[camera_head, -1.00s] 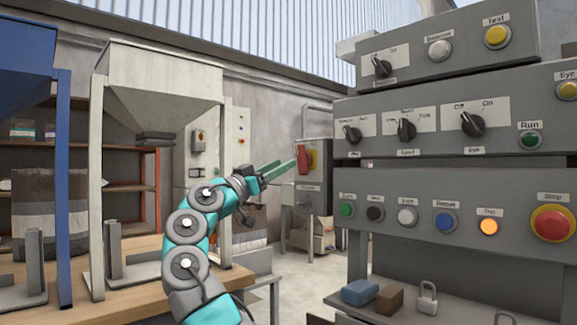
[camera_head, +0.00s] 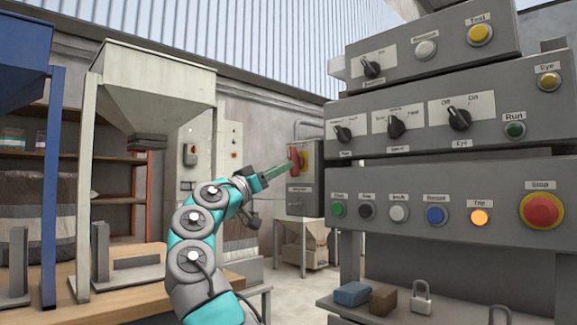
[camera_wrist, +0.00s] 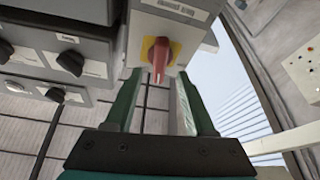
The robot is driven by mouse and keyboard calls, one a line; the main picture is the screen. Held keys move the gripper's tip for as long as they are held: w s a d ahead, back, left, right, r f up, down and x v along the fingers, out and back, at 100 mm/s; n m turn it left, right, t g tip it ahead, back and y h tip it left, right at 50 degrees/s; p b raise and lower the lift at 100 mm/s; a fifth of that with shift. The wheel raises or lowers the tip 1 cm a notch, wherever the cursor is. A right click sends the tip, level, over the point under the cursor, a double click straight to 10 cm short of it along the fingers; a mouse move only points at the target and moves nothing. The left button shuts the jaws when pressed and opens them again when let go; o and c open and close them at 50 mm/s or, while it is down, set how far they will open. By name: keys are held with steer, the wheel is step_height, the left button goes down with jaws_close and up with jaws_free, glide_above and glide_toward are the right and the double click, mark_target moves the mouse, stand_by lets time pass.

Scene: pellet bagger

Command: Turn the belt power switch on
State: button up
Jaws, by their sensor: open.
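The switch is a red rotary handle (camera_head: 295,158) on a yellow plate, on the front of a grey box (camera_head: 301,196) beyond the control panel. In the wrist view the red handle (camera_wrist: 158,54) shows just ahead of and between the open fingers of my gripper (camera_wrist: 158,95). In the head view my gripper (camera_head: 277,170) reaches toward the handle from the left, with its tips overlapping or close to it. I cannot tell whether the fingers touch the handle. The label on the box is too small to read.
A tiered control panel (camera_head: 380,175) with knobs and buttons fills the right; its orange Trip lamp (camera_head: 480,217) is lit. A shelf below holds a blue block (camera_head: 352,293), a brown block (camera_head: 383,299) and a padlock (camera_head: 421,301). A pale hopper (camera_head: 150,75) stands left.

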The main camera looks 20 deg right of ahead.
mark_target(294, 161)
steer(key=p+x, duration=0.1)
steer(key=x, duration=0.4)
jaws_close()
stand_by(0.4)
